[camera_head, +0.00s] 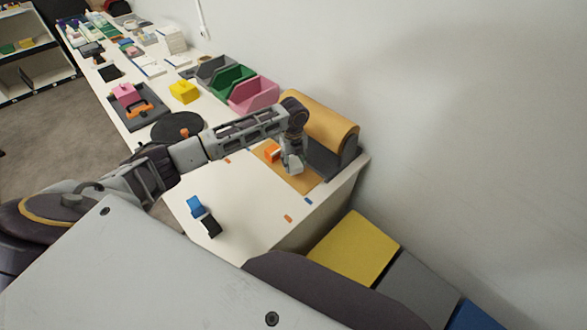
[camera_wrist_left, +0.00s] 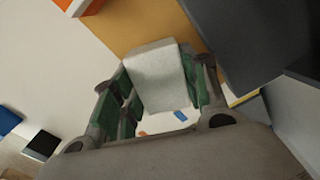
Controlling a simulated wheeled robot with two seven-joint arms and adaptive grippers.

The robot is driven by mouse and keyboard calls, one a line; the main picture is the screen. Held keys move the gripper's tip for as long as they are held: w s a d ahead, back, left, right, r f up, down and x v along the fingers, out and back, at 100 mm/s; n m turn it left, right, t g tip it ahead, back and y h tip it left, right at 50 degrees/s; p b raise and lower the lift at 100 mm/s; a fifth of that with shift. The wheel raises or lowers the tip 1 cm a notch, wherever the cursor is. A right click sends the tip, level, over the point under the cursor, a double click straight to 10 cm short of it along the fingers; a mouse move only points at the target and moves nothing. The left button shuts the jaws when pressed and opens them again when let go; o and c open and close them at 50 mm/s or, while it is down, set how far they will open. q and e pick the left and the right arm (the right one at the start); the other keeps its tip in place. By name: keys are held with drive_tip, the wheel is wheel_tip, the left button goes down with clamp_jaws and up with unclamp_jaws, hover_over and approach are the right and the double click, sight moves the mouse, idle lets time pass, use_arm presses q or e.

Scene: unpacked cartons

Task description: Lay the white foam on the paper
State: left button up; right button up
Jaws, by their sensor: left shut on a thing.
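My left gripper (camera_head: 292,166) is shut on the white foam (camera_wrist_left: 157,76), a pale block between the green-padded fingers in the left wrist view. In the head view the gripper is over the brown paper (camera_head: 299,183) that comes off a roll, and the foam is hard to tell from the grey fingers. The paper also shows beyond the foam in the left wrist view (camera_wrist_left: 130,22). I cannot tell whether the foam touches the paper or hangs just above it. My right gripper is not in view.
The paper roll (camera_head: 322,124) in its dark holder stands behind the gripper. An orange block (camera_head: 271,153) is on the paper, left of the gripper. A blue and black item (camera_head: 204,216) lies nearer on the white table. Pink (camera_head: 254,95) and green (camera_head: 230,82) bins stand by the wall.

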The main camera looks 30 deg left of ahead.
sight(293, 168)
use_arm(q)
drive_tip(key=shift+f, duration=0.1)
drive_tip(key=shift+f, duration=1.8)
drive_tip(key=shift+f, duration=0.1)
drive_tip(key=o, duration=0.8)
drive_tip(key=shift+r, duration=6.15)
drive_tip(key=shift+d+f, duration=0.1)
